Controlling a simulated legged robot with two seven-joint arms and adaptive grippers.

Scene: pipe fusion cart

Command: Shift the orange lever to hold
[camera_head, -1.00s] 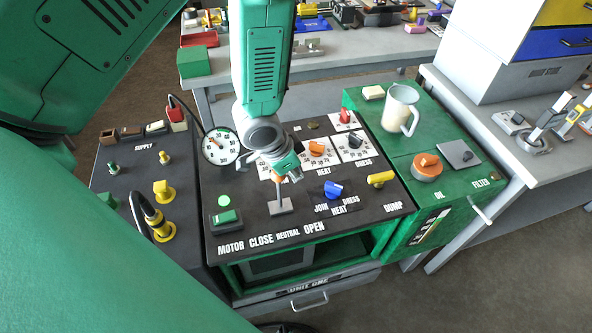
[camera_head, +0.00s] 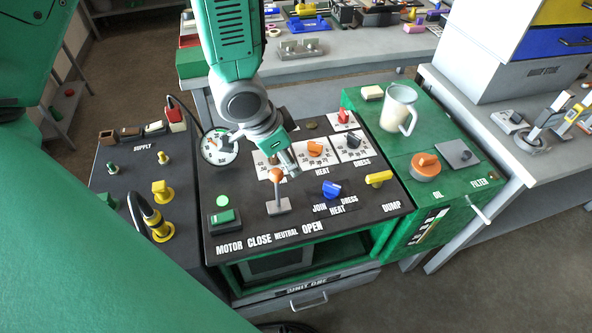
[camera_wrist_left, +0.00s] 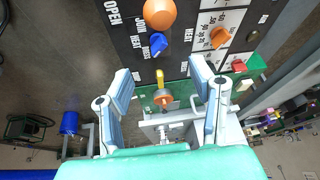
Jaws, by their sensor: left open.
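The orange lever has a round orange knob (camera_head: 276,175) on a grey stalk and stands on the dark panel (camera_head: 240,188) above the CLOSE, NEUTRAL and OPEN labels. It looks near upright, close to NEUTRAL. No "hold" label is readable. My left gripper (camera_head: 291,168) is just behind and right of the knob in the head view, appearing apart from it. In the left wrist view its two fingers (camera_wrist_left: 160,82) are spread with nothing between them, and the orange knob (camera_wrist_left: 160,13) is at the top edge, beyond the fingertips. My right gripper is not in view.
A blue knob (camera_head: 332,189), a yellow handle (camera_head: 379,178) and an orange dial knob (camera_head: 316,149) are right of the lever. A green button (camera_head: 224,217) is at its left. A round gauge (camera_head: 217,150) stands behind left.

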